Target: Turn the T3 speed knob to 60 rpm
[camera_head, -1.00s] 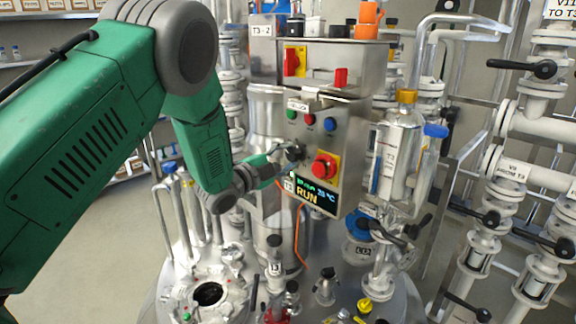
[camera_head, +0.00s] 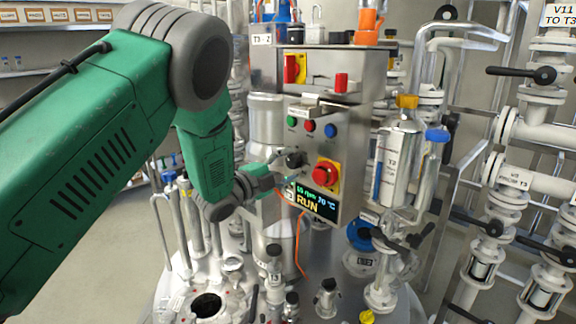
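The black speed knob (camera_head: 294,159) sits on the front of the grey T3 control box (camera_head: 345,140), below the small buttons. My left gripper (camera_head: 283,170) comes in from the left and has its tips close beside the knob. I cannot tell whether they touch it, and the fingers are too small to show open or shut. The display (camera_head: 316,201) below the knob reads rpm, 70 °C and RUN; the rpm figure looks like two digits ending in 5, but the first is unclear. My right gripper is out of view.
A red emergency button (camera_head: 325,173) on a yellow plate is just right of the knob. Green, red and blue buttons (camera_head: 330,130) sit above. An orange cable (camera_head: 299,245) hangs below the box. Pipes and valves (camera_head: 495,228) crowd the right side.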

